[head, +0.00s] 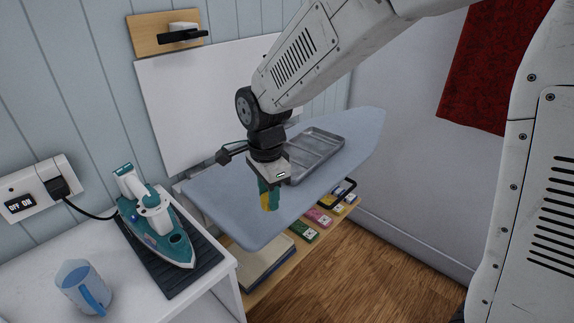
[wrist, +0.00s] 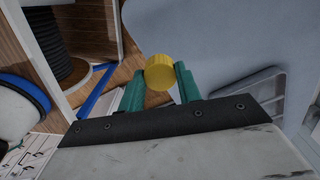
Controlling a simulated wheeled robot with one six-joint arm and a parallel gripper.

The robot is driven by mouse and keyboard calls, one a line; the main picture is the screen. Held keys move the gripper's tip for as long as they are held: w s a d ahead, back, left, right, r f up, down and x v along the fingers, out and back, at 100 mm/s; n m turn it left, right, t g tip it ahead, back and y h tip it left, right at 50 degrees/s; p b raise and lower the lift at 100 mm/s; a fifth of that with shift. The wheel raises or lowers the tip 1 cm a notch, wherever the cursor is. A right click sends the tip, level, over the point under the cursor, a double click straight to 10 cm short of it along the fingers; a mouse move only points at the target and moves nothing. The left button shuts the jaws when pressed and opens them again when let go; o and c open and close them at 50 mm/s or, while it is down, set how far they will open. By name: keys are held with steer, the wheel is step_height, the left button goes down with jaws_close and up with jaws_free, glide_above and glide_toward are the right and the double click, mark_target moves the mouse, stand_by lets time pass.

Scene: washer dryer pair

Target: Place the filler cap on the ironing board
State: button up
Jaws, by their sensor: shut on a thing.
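The yellow filler cap (wrist: 160,72) is held between the green fingers of my gripper (wrist: 158,88) in the wrist view. In the head view the cap (head: 265,201) shows as a small yellow patch at the fingertips of my gripper (head: 269,200), which points down. The ironing board (head: 225,215) is pale blue and spans the middle of the head view. The gripper appears in front of the board's near part. Its height over the board is hard to tell. The board also fills the upper right of the wrist view (wrist: 220,35).
A grey metal tray (head: 318,153) lies on the board, behind my gripper. A teal and white iron (head: 155,220) stands on a dark mat on the white counter at left, near a blue jug (head: 80,285). A shelf with boxes (head: 304,232) sits below the board.

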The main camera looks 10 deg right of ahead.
steer(key=s+a+m, duration=0.4)
steer(key=s+m, duration=0.1)
steer(key=s, duration=0.6)
glide_above(250, 212)
step_height(250, 212, down, 2)
steer(key=shift+f+m, duration=0.1)
steer(key=shift+m, duration=0.3)
steer(key=shift+f, duration=1.75)
steer(key=shift+f, duration=0.15)
steer(key=o, duration=1.1)
